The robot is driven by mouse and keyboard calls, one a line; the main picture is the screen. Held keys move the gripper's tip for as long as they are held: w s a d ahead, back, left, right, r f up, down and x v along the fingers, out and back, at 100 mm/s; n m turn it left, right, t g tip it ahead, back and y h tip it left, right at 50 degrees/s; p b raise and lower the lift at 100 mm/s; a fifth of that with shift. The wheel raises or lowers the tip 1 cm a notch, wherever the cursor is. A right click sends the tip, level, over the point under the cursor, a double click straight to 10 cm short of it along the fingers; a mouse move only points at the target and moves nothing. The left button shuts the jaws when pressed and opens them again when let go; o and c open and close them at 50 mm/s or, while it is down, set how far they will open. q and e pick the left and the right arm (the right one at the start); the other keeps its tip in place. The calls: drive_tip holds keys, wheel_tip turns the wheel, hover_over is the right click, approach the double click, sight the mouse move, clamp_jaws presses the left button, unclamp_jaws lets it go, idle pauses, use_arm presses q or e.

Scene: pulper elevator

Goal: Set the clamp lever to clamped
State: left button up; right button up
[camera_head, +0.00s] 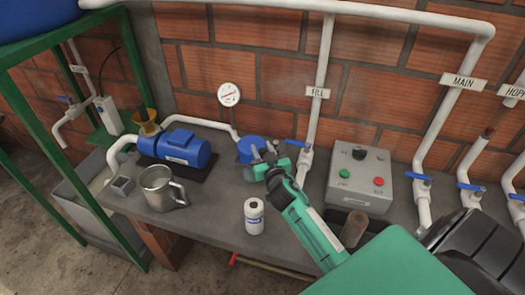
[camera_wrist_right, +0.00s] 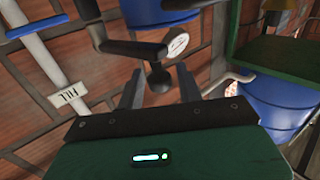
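A dark lever arm (camera_wrist_right: 135,48) with a black ball knob (camera_wrist_right: 158,78) shows in the right wrist view, below a blue round body (camera_wrist_right: 160,14). It appears to be the clamp lever; I cannot tell its set position. My right gripper (camera_wrist_right: 158,88) is open, with a finger on each side of the knob and visible gaps, so it does not grip it. In the head view my right gripper (camera_head: 270,168) is at the blue round housing (camera_head: 250,148) on the bench and hides most of the lever. My left gripper is not in view.
A white bottle (camera_head: 254,216), a steel mug (camera_head: 160,190) and a blue motor (camera_head: 176,148) stand on the grey bench (camera_head: 215,222). A grey control box (camera_head: 360,180) and white pipes with blue valve handles stand to the right. A fill pipe (camera_head: 320,75) rises behind the gripper.

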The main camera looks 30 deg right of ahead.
drive_tip(key=shift+o, duration=0.4)
drive_tip(key=shift+s+f, duration=0.1)
drive_tip(key=shift+s, duration=0.2)
drive_tip(key=b+v, duration=0.4)
drive_tip(key=v, duration=0.9)
drive_tip(key=shift+a, duration=0.15)
drive_tip(key=shift+s, duration=0.1)
